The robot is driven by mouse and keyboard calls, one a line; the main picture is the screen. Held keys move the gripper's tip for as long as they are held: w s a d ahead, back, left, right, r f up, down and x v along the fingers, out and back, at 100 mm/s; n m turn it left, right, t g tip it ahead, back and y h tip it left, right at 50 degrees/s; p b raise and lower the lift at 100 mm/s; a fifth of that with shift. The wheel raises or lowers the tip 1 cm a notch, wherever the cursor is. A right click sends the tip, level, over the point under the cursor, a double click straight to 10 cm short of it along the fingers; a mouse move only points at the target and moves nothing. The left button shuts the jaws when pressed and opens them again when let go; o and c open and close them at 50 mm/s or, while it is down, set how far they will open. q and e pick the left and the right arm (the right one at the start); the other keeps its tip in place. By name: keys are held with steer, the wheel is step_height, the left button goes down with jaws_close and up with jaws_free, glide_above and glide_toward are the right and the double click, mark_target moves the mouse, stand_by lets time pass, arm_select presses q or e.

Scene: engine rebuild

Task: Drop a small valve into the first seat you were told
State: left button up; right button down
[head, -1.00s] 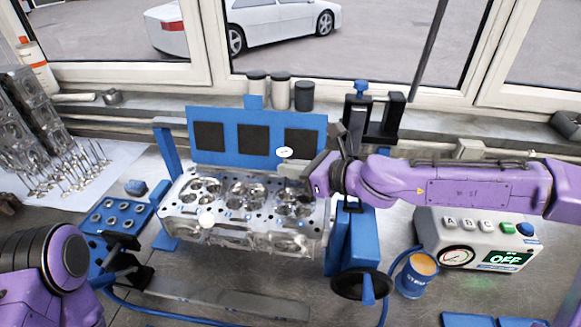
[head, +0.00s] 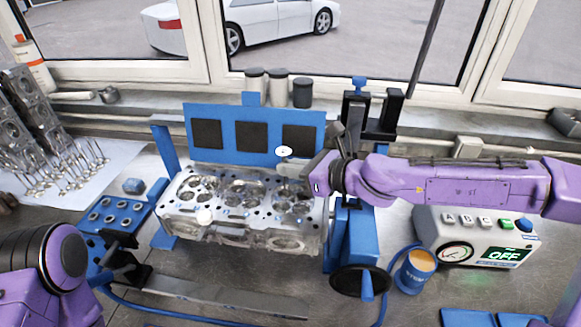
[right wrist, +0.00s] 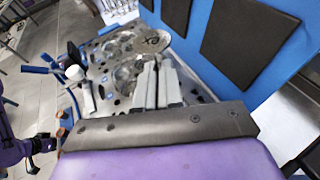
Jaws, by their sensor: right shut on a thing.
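The cylinder head (head: 235,236) lies in a blue stand, its chambers with round seats facing up. My right gripper (head: 288,166) is above its right-end chamber, shut on a valve (head: 283,151) whose pale disc shows just over the fingertips. In the right wrist view, the valve's round disc (right wrist: 152,41) is beyond the two pale fingertips (right wrist: 158,64), over the chambers; its stem and the seat below are hidden. Several loose valves (head: 70,168) stand on a white sheet at the left. My left arm is at the lower left; its finger opening cannot be made out.
A blue panel (head: 218,154) with dark squares rises close behind the head. A blue tray with holes (head: 112,212) is at left. A black handwheel (head: 345,283), an orange-topped cup (head: 418,268) and a gauge box reading OFF (head: 470,238) are at right.

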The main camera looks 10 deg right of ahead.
steer(key=shift+f+b, duration=0.95)
stand_by(5.0)
steer(key=c, duration=1.2)
jaws_free()
